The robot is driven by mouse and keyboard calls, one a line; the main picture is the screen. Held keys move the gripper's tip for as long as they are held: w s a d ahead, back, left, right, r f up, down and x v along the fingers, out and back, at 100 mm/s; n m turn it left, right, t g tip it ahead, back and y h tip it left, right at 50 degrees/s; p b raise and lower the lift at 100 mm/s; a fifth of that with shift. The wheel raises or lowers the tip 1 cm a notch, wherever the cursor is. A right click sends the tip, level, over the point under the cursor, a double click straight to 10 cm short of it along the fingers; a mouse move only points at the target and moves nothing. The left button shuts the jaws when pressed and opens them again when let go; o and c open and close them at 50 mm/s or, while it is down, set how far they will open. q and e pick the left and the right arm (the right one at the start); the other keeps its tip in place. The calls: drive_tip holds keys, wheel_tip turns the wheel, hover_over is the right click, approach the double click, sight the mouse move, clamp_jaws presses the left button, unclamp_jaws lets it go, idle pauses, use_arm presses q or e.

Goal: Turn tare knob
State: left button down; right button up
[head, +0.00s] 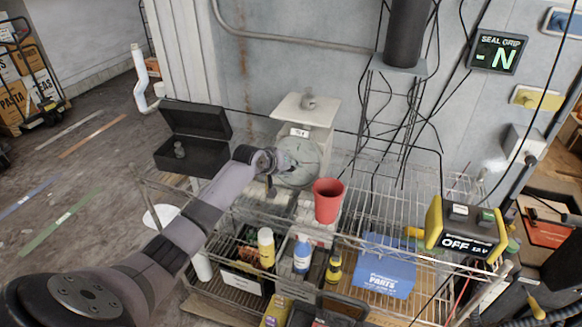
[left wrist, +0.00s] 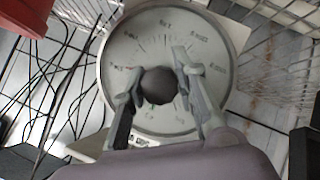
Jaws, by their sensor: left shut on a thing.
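The scale (head: 315,110) stands on the wire rack, with a round glass-fronted dial (head: 304,157) facing me and a metal weight (head: 308,98) on its flat top plate. In the left wrist view the dial face (left wrist: 140,40) fills the middle, and the dark round tare knob (left wrist: 158,86) stands out at its centre. My left gripper (head: 277,163) reaches the dial from the left. In the left wrist view the left gripper's fingers (left wrist: 159,87) sit on both sides of the knob, shut on it. The knob is hidden in the head view. My right gripper is not in view.
A red cup (head: 327,203) stands just right of the dial. An open black case (head: 195,140) lies left of the scale. Bottles, a blue parts bin (head: 385,272) and a yellow device reading OFF (head: 462,230) crowd the rack. Cables hang behind.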

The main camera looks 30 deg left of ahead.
use_arm(q)
drive_tip(key=c, duration=1.3)
unclamp_jaws()
drive_tip(key=shift+f, duration=0.1)
drive_tip(key=shift+o, duration=0.3)
drive_tip(key=shift+s, duration=0.1)
drive_tip(key=v, duration=1.2)
